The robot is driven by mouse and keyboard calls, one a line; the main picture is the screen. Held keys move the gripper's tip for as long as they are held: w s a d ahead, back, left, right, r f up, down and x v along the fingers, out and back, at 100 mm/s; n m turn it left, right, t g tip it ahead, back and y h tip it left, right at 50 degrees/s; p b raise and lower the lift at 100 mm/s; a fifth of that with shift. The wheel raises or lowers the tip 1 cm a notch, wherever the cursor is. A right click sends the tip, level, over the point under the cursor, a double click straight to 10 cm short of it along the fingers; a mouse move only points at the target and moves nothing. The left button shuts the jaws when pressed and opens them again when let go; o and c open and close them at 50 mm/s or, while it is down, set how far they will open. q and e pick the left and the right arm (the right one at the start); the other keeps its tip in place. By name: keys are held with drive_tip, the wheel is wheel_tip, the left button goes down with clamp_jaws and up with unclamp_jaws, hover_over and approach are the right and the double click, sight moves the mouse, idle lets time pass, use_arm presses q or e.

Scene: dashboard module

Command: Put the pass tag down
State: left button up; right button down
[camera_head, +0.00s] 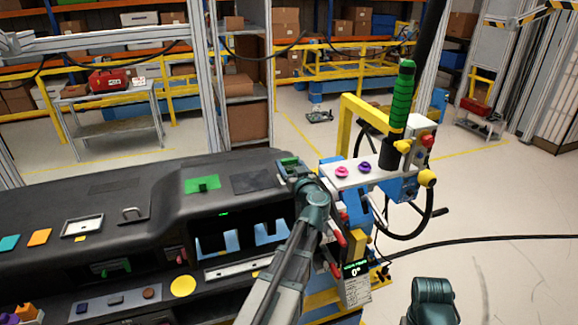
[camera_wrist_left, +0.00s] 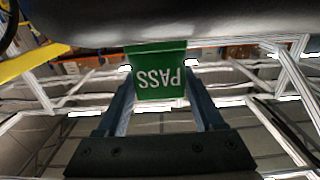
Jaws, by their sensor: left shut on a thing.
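The pass tag (camera_wrist_left: 157,72) is a green piece with white PASS lettering, upside down in the left wrist view. It sits between the two fingers of my left gripper (camera_wrist_left: 160,88), which is shut on it. In the head view the left gripper (camera_head: 290,169) is at the right end of the black dashboard (camera_head: 130,180), with a small green bit of the tag (camera_head: 289,161) showing. In the wrist view the tag's far edge meets the dark dashboard edge; I cannot tell whether they touch. Of my right arm, only a link shows at the bottom right; its gripper is out of view.
A green square with a small raised part (camera_head: 202,185) lies on the dashboard top, left of a dark square pad (camera_head: 252,182). Right of the gripper stands a fixture (camera_head: 352,178) with pink and purple knobs and a green-handled tool (camera_head: 403,95). A black cable crosses the floor.

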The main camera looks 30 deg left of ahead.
use_arm(q)
drive_tip(key=o, duration=1.3)
drive_tip(key=shift+a+f, duration=0.1)
drive_tip(key=shift+o, duration=0.2)
drive_tip(key=shift+r, duration=0.25)
drive_tip(key=v, duration=1.2)
drive_tip(key=shift+f, duration=0.15)
